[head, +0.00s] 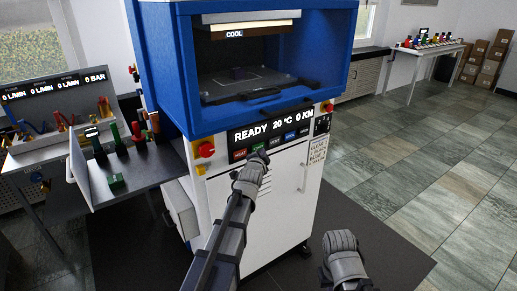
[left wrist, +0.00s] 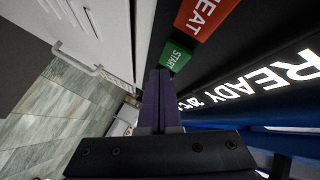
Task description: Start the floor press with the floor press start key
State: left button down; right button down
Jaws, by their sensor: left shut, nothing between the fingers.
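The floor press (head: 262,190) has a blue top chamber and a white lower cabinet. Its display (head: 270,127) reads READY, 20 °C, 0 KN. The green start key (head: 259,149) is in the key row below the display, right of the red HEAT key (head: 239,155). My left gripper (head: 259,160) is shut and empty. Its fingertips (left wrist: 157,72) are right by the start key; I cannot tell whether they touch. My right arm's end (head: 343,258) is low at the right, its fingers not visible.
A red knob (head: 206,149) is left of the keys, and a door handle (head: 304,172) is at the cabinet's right. A side shelf (head: 140,172) with several coloured handles stands at the left. The tiled floor (head: 420,140) at the right is clear.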

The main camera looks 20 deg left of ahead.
pick_arm(q)
jog(key=shift+w+a, duration=0.1)
jog(key=shift+a, duration=0.05)
jog(key=shift+w+a, duration=0.2)
